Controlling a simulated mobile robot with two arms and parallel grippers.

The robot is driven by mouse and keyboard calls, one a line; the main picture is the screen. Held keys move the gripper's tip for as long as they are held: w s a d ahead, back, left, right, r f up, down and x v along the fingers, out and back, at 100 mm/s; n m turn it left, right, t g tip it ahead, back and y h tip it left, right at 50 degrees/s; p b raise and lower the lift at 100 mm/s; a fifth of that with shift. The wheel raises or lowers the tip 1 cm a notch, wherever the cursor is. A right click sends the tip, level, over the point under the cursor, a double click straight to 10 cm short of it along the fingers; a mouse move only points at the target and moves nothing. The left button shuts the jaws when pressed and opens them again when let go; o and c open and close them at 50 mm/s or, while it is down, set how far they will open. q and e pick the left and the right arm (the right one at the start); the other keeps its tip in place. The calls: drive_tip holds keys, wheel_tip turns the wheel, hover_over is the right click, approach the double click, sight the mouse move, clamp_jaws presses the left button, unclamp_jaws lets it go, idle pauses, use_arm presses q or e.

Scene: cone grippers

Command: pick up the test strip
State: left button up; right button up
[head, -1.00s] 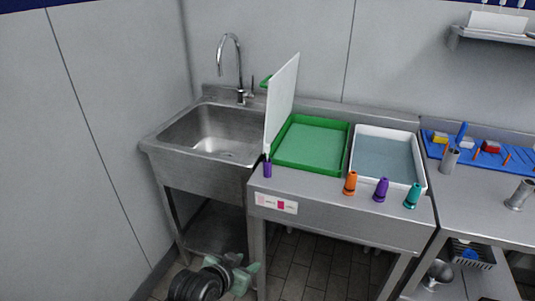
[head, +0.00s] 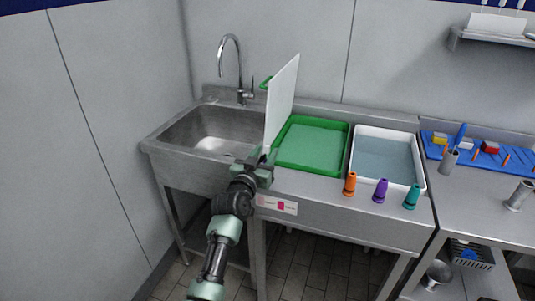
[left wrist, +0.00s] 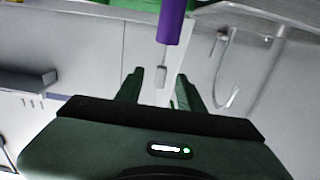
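The test strip (left wrist: 161,76) appears in the left wrist view as a thin pale stem with a grey end. It stands out of a purple holder (left wrist: 171,24), and that view is upside down. In the head view my left arm hides the strip and its holder. My left gripper (head: 268,156) is at the bench's front edge by the white upright board. In the left wrist view its two fingers (left wrist: 158,78) are open and apart, with the strip's grey end between their tips; I see no contact. My right gripper is not in view.
The white board (head: 281,98) stands just behind the gripper. A green tray (head: 345,150) and a white tray (head: 420,160) lie to its right. Orange (head: 350,184), purple (head: 380,191) and teal (head: 411,197) holders line the front edge. The sink (head: 165,140) is left.

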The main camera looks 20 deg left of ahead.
use_arm(q)
drive_tip(key=shift+w, duration=1.35)
clamp_jaws()
drive_tip(key=shift+s, duration=0.1)
wheel_tip(320, 180, up, 20)
